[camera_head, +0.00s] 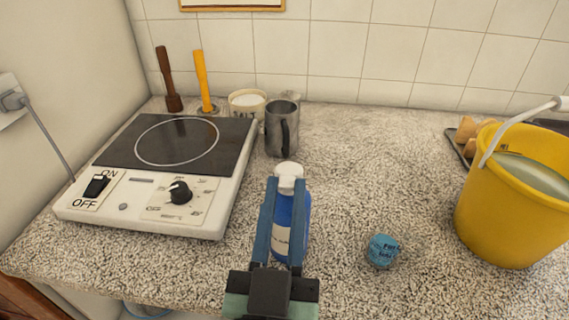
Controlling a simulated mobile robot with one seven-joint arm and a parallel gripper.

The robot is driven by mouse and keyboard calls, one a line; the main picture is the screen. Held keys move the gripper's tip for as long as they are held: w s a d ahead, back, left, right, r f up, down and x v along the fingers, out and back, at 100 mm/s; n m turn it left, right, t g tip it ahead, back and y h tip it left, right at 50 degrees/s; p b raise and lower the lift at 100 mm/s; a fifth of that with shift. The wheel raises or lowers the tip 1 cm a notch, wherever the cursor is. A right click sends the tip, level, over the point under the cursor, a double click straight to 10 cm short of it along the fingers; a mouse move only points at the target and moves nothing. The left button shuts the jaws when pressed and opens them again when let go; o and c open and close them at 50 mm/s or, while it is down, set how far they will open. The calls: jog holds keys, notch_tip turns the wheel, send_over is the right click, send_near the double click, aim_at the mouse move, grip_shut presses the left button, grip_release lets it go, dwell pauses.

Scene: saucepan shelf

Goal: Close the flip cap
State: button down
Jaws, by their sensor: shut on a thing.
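A blue bottle (284,215) with a white label stands on the counter at the centre of the view. Its white flip cap (289,173) is at the top, and I cannot tell clearly whether the lid is up or down. My gripper (286,186) reaches in from the bottom with a blue finger on each side of the bottle. It is shut on the bottle just below the white cap.
A hot plate (140,212) stands to the left, with a metal mug (283,128) and a white bowl (247,101) behind. A small blue round object (382,251) lies to the right. A yellow bucket (508,215) stands farther right. The counter between the mug and the bucket is clear.

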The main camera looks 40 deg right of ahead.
jog(key=c, duration=0.7)
grip_release()
jog(key=shift+s+a+f, duration=0.1)
jog(key=shift+s+a+f+p, duration=0.1)
jog(key=shift+s+a+p, duration=0.3)
jog(key=shift+p, duration=0.2)
jog(key=shift+p+v, duration=0.7)
jog(key=shift+v, duration=5.05)
jog(key=shift+c, duration=0.4)
